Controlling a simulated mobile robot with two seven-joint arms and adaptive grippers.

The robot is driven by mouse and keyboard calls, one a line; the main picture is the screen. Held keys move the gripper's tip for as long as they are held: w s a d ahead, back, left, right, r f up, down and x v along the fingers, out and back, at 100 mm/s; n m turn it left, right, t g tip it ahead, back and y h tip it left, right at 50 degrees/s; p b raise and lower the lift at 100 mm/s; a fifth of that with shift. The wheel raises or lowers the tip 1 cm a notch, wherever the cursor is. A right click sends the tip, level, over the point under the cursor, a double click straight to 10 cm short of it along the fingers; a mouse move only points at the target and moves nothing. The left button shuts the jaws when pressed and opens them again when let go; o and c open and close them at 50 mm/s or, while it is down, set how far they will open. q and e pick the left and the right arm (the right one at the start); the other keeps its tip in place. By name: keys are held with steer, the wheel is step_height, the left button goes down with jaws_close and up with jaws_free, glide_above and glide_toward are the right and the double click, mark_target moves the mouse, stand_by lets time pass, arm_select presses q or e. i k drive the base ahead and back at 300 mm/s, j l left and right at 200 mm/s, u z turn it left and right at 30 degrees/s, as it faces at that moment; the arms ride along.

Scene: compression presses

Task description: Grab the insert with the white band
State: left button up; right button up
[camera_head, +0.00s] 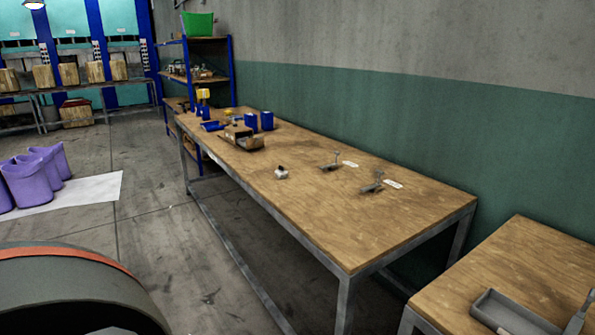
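Two small grey metal pieces with upright handles, possibly inserts, lie on the long wooden table: one farther back (331,165) and one nearer (373,187). A white tag (350,164) lies beside the farther piece, and another white tag (393,184) lies beside the nearer one. A small white and dark object (281,173) sits to their left near the table's front edge. At this size I cannot tell which piece has a white band. Neither of my grippers shows in the view.
The long table (320,225) has a box (243,138) and blue containers (267,120) at its far end; its near end is clear. A second table (530,260) at lower right holds a grey tray (515,317). Purple bins (28,180) stand on the floor left.

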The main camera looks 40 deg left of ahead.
mark_target(281, 173)
steer(key=i+j+z, duration=0.1)
steer(key=j+z, duration=0.15)
steer(key=j, duration=0.7)
steer(key=j+z, duration=0.25)
steer(key=j, duration=0.7)
steer(key=j+z, duration=0.1)
steer(key=j, duration=1.85)
